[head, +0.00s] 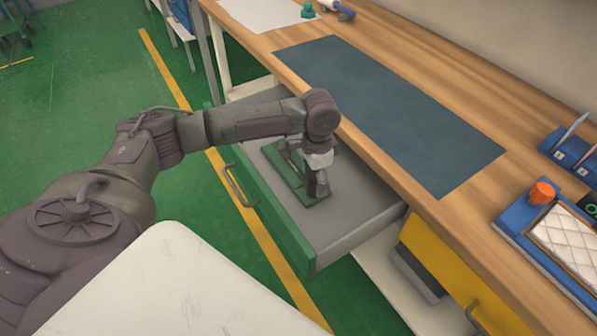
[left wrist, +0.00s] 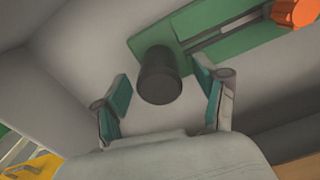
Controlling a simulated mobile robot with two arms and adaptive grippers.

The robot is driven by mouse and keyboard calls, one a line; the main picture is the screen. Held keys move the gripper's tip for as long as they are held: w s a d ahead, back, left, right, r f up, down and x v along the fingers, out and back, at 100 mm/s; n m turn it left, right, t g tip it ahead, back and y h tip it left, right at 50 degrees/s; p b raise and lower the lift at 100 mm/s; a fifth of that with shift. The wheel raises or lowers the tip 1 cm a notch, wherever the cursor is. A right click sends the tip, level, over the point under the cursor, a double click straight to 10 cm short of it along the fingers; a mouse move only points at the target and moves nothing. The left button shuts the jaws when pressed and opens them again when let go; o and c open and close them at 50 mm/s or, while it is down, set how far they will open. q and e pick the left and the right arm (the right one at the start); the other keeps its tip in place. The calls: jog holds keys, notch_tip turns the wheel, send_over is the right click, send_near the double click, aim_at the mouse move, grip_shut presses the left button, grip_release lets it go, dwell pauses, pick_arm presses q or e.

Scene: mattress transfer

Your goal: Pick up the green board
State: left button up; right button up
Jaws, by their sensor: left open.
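The green board (head: 288,180) lies flat in the open drawer, partly hidden by my left gripper and arm. In the left wrist view the green board (left wrist: 222,32) runs to the upper right, with a dark round handle (left wrist: 160,78) on its near end and an orange knob (left wrist: 294,13) at the top right corner. My left gripper (head: 318,182) is above the board, pointing down. In the left wrist view the left gripper (left wrist: 163,84) is open, with one finger on each side of the dark handle and a gap on both sides. My right gripper is not in view.
The open grey drawer (head: 362,208) has a green front (head: 272,222) with a handle. The wooden bench top (head: 425,75) with a dark mat (head: 390,110) lies beside it. A blue tray (head: 520,232) with an orange knob is at the right. A yellow drawer (head: 440,262) is below.

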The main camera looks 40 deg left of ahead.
pick_arm(q)
jog(key=shift+f, duration=0.1)
jog(key=shift+c, duration=0.2)
grip_shut()
dwell(0.4)
